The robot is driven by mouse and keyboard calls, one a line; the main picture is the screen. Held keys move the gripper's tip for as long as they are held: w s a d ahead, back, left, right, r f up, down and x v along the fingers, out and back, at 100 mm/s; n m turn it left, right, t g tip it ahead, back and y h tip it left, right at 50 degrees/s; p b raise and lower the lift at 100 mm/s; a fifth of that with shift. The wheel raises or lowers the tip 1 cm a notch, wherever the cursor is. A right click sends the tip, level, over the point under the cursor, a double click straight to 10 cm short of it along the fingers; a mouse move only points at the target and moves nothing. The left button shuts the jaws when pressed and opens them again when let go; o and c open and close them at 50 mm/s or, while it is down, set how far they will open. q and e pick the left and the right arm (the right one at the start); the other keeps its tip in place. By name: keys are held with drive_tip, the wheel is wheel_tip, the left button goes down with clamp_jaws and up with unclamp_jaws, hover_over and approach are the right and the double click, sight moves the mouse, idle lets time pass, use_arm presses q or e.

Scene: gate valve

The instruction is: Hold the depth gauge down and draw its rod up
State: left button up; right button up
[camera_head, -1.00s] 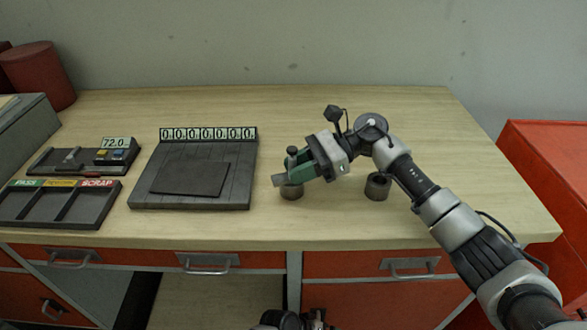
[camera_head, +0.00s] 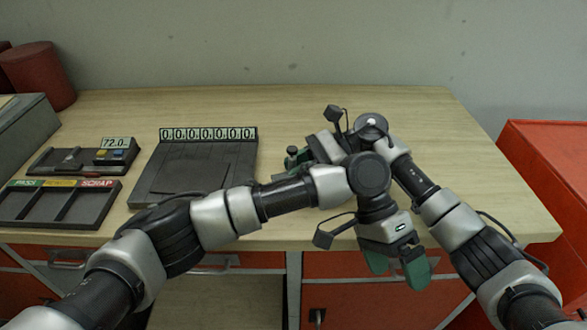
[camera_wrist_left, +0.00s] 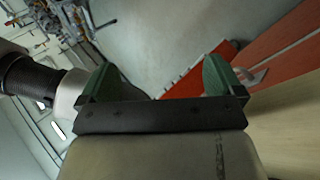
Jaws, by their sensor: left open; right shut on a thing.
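The depth gauge is mostly hidden behind my arms in the head view; its dark knob (camera_head: 292,151) shows at the left of my right gripper (camera_head: 297,160). My right gripper's green fingers are shut on the gauge, low over the bench. My left arm crosses in front of them and hides the gauge's lower part and whatever is under it. My left gripper (camera_head: 397,268) is open and empty, pointing down in front of the bench's front edge, to the right of the gauge. Its two green fingers stand wide apart in the left wrist view (camera_wrist_left: 160,85).
A dark plate with a counter display (camera_head: 195,170) lies left of the arms. A sorting tray (camera_head: 62,205) and a measuring device reading 72.0 (camera_head: 115,150) are further left. The wooden bench (camera_head: 300,105) is clear at the back. A red cabinet (camera_head: 550,180) stands at right.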

use_arm(q)
drive_tip(key=w+a+r+t+y, duration=0.1)
drive_tip(key=w+a+r+t, duration=0.15)
drive_tip(key=w+r, duration=0.35)
drive_tip(key=w+a+r+t+y, duration=0.1)
drive_tip(key=w+a+r+t, duration=0.1)
drive_tip(key=w+a+r, duration=0.35)
wheel_tip(320, 180, up, 6)
drive_tip(key=t, duration=0.4)
hover_over(290, 149)
drive_tip(key=shift+d+f+n, duration=0.1)
drive_tip(key=shift+d+n, duration=0.05)
drive_tip(key=shift+n, duration=0.15)
drive_tip(key=shift+f+t, duration=0.15)
drive_tip(key=shift+t, duration=0.1)
drive_tip(key=shift+s+a+f+x, duration=0.15)
drive_tip(key=shift+a+x, duration=0.15)
drive_tip(key=shift+x, duration=1.1)
drive_tip(key=shift+s+a+x, duration=0.15)
drive_tip(key=shift+a+x, duration=0.15)
drive_tip(key=shift+x, duration=1.1)
drive_tip(key=shift+s+a+f+x, duration=0.15)
drive_tip(key=shift+a+x, duration=0.1)
drive_tip(key=shift+x, duration=1.15)
drive_tip(key=shift+r, duration=0.1)
drive_tip(key=c, duration=1.6)
drive_tip(key=shift+c, duration=0.2)
